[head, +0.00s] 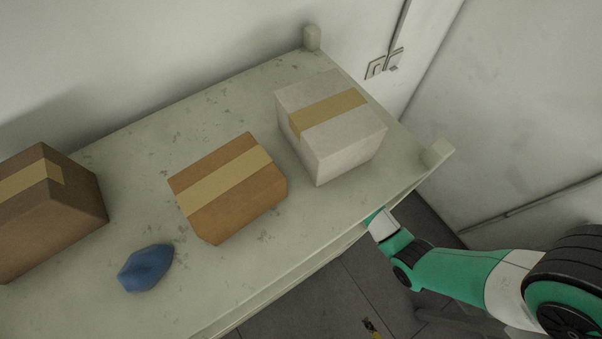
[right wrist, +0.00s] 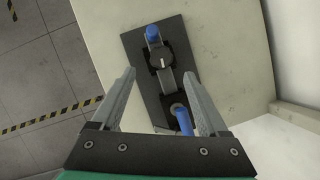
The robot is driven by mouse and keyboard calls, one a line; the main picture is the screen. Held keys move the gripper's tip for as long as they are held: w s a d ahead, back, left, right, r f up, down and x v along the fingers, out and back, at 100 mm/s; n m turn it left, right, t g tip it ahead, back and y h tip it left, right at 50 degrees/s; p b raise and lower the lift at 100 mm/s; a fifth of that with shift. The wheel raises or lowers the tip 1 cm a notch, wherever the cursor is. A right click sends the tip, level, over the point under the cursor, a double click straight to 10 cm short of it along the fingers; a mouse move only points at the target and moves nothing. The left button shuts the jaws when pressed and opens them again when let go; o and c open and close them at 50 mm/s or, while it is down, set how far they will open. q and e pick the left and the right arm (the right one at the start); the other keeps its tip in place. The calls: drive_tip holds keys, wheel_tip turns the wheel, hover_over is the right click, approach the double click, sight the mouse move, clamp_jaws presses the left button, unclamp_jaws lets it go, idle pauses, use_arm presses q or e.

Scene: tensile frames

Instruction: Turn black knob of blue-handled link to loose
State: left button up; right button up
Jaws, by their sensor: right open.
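In the right wrist view a dark mounting plate (right wrist: 140,58) carries a metal link with a blue handle end (right wrist: 152,33) at the top and a blue handle (right wrist: 184,121) lower down. A round black knob (right wrist: 162,60) with a white mark sits on the link between them. My right gripper (right wrist: 160,76) is open and empty, its two fingers on either side of the link, with the knob just beyond the tips. I cannot tell the depth gap. In the head view my right arm reaches the table's front edge; the link and knob are hidden there.
On the pale table (head: 130,150) stand a white box (head: 340,150), an orange-brown box (head: 235,205), a brown box (head: 75,205) and a blue lump (head: 146,268). Walls stand behind and to the right. Grey floor (right wrist: 40,75) with black-yellow tape shows in the right wrist view.

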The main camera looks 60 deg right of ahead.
drive_tip(key=b+x, duration=0.2)
drive_tip(key=x, duration=0.5)
drive_tip(key=shift+f, duration=0.1)
clamp_jaws()
